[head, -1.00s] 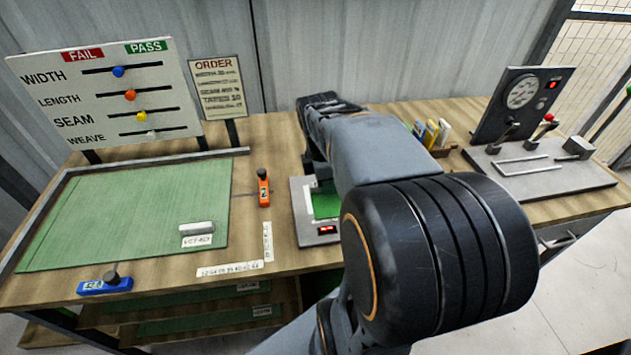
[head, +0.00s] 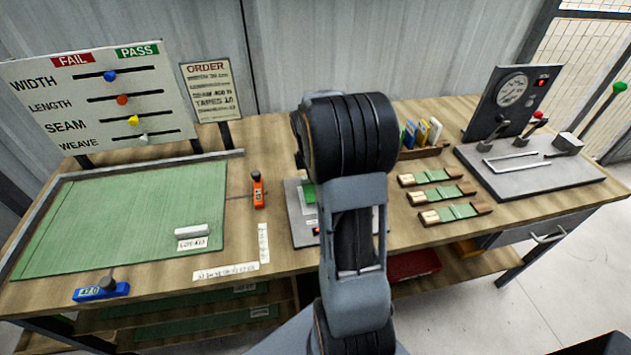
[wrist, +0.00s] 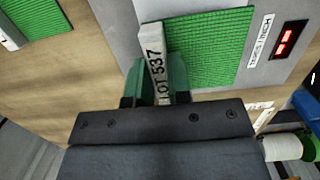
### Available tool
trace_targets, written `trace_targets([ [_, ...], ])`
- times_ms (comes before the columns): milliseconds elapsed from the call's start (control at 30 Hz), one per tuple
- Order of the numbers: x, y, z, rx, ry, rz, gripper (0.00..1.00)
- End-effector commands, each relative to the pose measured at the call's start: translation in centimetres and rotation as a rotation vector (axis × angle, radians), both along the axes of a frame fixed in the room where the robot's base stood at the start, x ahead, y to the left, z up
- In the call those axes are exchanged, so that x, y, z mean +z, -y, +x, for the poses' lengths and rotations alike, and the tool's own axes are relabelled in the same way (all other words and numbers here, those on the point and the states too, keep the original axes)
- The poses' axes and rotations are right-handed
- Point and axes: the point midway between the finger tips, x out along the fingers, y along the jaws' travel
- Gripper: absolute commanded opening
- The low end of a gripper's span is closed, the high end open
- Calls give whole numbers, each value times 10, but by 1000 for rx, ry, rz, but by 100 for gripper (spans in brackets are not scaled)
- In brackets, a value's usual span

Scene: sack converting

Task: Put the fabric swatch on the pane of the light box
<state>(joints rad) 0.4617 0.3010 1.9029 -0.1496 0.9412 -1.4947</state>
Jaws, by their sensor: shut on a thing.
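In the wrist view my gripper (wrist: 158,80) is shut on the pale bar marked LOT 537 at the edge of the green woven fabric swatch (wrist: 212,45). The swatch spreads to the right of the bar, over the grey light box (wrist: 262,75), close to its red display. I cannot tell whether the fabric touches the pane, which it largely covers. In the head view the light box (head: 299,228) stands mid-table, partly behind my arm. A piece of green shows on it. My gripper is hidden behind my arm there.
An orange tool (head: 258,192) stands left of the light box. A green mat (head: 120,215) with a pale bar lies farther left. Several small wooden holders (head: 455,213) and a gauge device (head: 530,165) are to the right. A blue tool (head: 101,289) sits at the front left.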

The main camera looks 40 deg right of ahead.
Motion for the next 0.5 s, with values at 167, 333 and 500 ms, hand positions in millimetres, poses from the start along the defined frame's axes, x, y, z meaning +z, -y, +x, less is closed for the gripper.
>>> trace_targets([
  [167,-24,0,-1,1,-4,2,0],
  [333,-28,-1,-1,0,-1,0,0],
  [500,-29,-1,-1,0,-1,0,0],
])
